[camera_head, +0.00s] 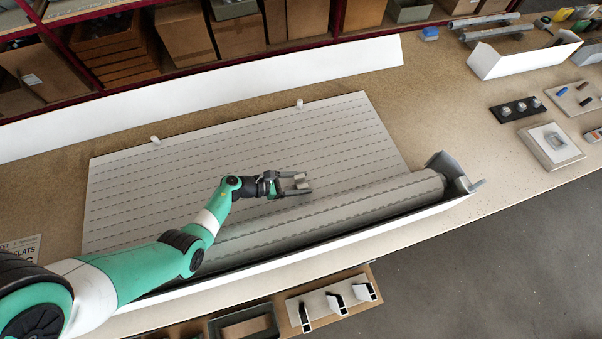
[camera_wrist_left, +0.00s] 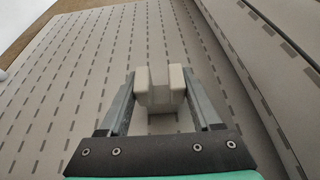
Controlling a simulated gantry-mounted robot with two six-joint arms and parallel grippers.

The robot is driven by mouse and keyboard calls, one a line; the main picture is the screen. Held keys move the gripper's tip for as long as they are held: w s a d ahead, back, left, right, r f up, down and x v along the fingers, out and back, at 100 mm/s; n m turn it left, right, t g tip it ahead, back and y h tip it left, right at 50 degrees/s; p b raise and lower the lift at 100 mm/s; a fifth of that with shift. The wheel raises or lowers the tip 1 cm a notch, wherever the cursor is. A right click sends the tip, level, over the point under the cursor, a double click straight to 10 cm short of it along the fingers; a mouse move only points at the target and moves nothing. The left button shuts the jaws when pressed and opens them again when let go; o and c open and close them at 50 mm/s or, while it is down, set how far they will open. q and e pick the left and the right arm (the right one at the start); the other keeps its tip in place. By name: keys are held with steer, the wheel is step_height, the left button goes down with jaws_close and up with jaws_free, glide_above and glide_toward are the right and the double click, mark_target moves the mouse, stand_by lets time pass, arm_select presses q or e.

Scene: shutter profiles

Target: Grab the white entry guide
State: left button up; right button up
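My left gripper (camera_head: 297,183) is above the slatted shutter curtain (camera_head: 190,165), close to the rolled part. In the left wrist view its fingers (camera_wrist_left: 160,92) stand apart, with cream blocks and a narrow notch between them. Two small white pieces lie along the curtain's far edge, one at the left (camera_head: 155,140) and one further right (camera_head: 299,104). Both are apart from my gripper. They are too small to tell which is the white entry guide. My right gripper is not in view.
The shutter roll (camera_head: 330,208) lies in a long white box (camera_head: 350,237) along the bench front, with a grey end bracket (camera_head: 452,175) at its right. Small parts plates (camera_head: 551,146) sit at the right. Bare bench (camera_head: 430,95) lies beyond the curtain.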

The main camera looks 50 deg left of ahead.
arm_select(q)
steer(key=c, duration=0.6)
steer(key=shift+o, duration=0.2)
step_height(320, 180, up, 10)
steer(key=p, duration=0.5)
